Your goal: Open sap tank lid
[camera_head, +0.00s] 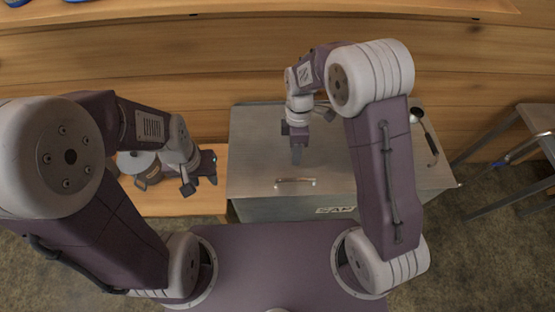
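The sap tank (285,209) is a grey metal box against the wooden wall, with lettering on its front. Its flat metal lid (255,155) lies shut on top. A bar handle (295,182) sits near the lid's front edge. My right gripper (296,155) points down above the lid, a little behind the handle, apart from it and empty; its fingers overlap from this angle, so its opening is unclear. My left gripper (202,184) is left of the tank, above a wooden bench; its fingers are spread apart with nothing between them.
A ladle-like tool with a dark handle (432,146) lies at the lid's right side. The wooden bench (185,203) adjoins the tank on the left. A metal-legged stand (536,118) is at the far right. A wooden shelf (270,8) runs along the top.

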